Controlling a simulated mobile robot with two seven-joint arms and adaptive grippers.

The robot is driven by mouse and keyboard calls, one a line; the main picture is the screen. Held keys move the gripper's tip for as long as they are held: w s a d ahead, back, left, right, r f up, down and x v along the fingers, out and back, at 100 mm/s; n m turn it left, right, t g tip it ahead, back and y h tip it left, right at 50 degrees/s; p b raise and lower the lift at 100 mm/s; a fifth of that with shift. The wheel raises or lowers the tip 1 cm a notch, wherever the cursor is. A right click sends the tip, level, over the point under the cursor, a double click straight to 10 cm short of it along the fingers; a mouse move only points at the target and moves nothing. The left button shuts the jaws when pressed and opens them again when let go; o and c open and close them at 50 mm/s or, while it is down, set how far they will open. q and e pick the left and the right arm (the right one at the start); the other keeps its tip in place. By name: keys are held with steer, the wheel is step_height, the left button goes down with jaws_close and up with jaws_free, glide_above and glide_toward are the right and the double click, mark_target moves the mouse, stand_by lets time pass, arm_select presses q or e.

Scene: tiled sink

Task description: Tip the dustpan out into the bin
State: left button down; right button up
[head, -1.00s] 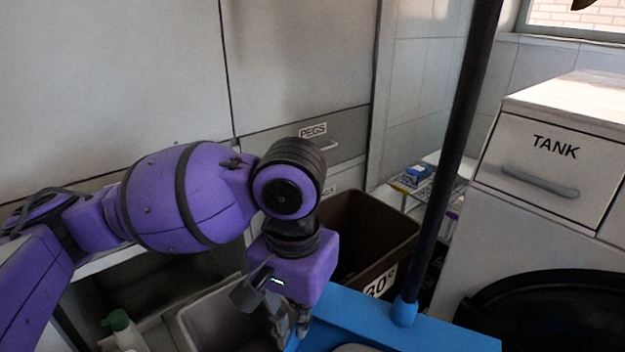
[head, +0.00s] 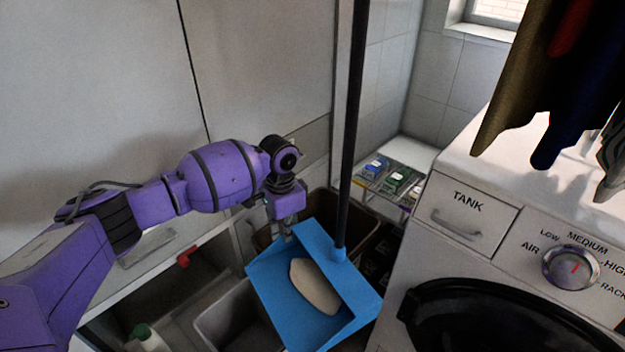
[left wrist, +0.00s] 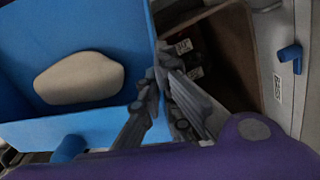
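The blue dustpan (head: 268,278) has a tall dark handle (head: 352,120) rising from its right side. A pale, smooth oblong lump (head: 314,287) lies in the pan; it also shows in the left wrist view (left wrist: 80,78). My left gripper (head: 285,236) is at the pan's back edge, and in the left wrist view its fingers (left wrist: 163,62) come together on the rim of the blue pan (left wrist: 75,130). A brown bin (head: 378,240) stands behind the pan, partly hidden by it. My right gripper is out of view.
A white machine with a TANK drawer (head: 465,212) and dial (head: 570,268) stands close on the right. Dark clothes (head: 545,80) hang above it. A rack with small packets (head: 390,178) is behind. A green-capped bottle (head: 145,338) is at lower left.

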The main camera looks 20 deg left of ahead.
arm_select(q)
steer(key=s+a+r+m+t+h, duration=0.1)
steer(key=s+a+t+h, duration=0.1)
steer(key=a, duration=0.3)
steer(key=s+a+m+t+h+p, duration=0.1)
steer(key=s+a+t+h, duration=0.1)
steer(key=a+t+h, duration=0.1)
steer(key=shift+s+a+r+h, duration=0.3)
steer(key=shift+a+h, duration=0.3)
steer(key=shift+a, duration=0.55)
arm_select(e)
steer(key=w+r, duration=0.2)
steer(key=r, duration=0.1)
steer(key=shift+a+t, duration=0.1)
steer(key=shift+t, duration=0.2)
arm_select(q)
steer(key=shift+r, duration=0.1)
steer(key=shift+w, duration=0.1)
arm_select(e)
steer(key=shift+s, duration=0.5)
